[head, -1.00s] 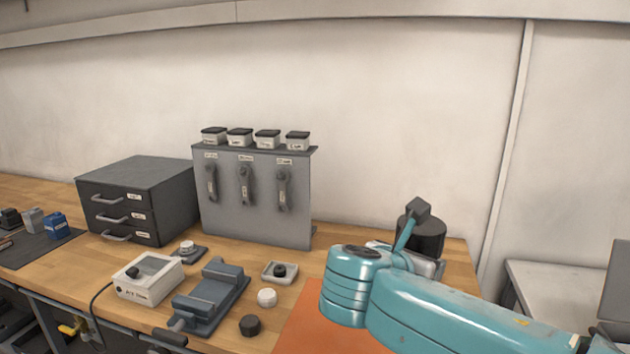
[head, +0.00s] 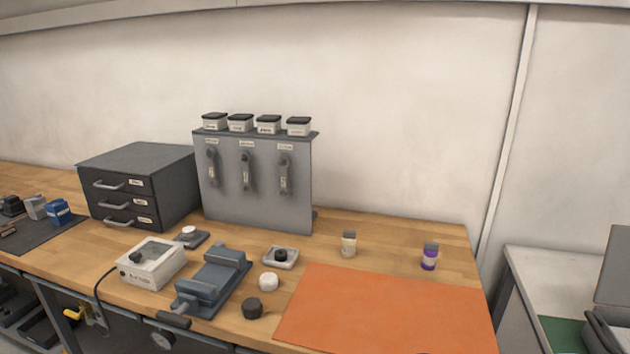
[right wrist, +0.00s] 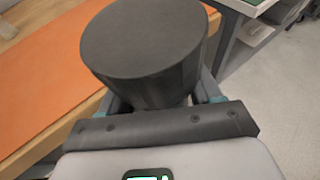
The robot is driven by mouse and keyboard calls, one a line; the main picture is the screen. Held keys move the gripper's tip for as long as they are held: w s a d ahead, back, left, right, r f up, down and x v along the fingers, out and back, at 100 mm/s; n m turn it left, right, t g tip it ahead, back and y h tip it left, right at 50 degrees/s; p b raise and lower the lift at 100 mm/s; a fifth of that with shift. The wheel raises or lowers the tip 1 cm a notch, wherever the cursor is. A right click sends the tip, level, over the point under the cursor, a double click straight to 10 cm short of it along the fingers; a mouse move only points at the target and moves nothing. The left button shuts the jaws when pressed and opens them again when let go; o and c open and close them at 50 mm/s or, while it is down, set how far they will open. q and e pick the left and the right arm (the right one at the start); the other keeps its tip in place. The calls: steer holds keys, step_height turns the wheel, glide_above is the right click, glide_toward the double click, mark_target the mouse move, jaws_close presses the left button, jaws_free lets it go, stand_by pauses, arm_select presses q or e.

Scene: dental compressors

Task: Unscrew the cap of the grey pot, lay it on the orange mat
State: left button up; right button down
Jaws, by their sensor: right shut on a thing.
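In the right wrist view, my right gripper (right wrist: 161,95) is shut on a dark grey cylinder with a flat round top, which looks like the grey pot (right wrist: 145,42). No seam between cap and body can be made out, and its lower end is hidden. It is held in front of the bench edge, with floor showing at right. The orange mat (head: 385,312) lies bare at the front right of the bench in the head view; it also shows in the right wrist view (right wrist: 35,85). My left gripper is in neither view.
A beige jar (head: 349,244) and a purple jar (head: 430,258) stand behind the mat. Left of it are a white knob (head: 268,282), a dark knob (head: 252,308), a small tray (head: 281,257) and a vise (head: 213,283). A grey panel (head: 258,180) stands behind.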

steer(key=shift+m+h, duration=0.3)
steer(key=f, duration=0.2)
steer(key=s+f, duration=0.1)
steer(key=f, duration=0.2)
steer(key=s+f, duration=0.1)
steer(key=f, duration=0.1)
steer(key=shift+s+d+f, duration=0.15)
steer(key=shift+s+d, duration=0.05)
steer(key=shift+d, duration=0.2)
steer(key=shift+r+p, duration=1.05)
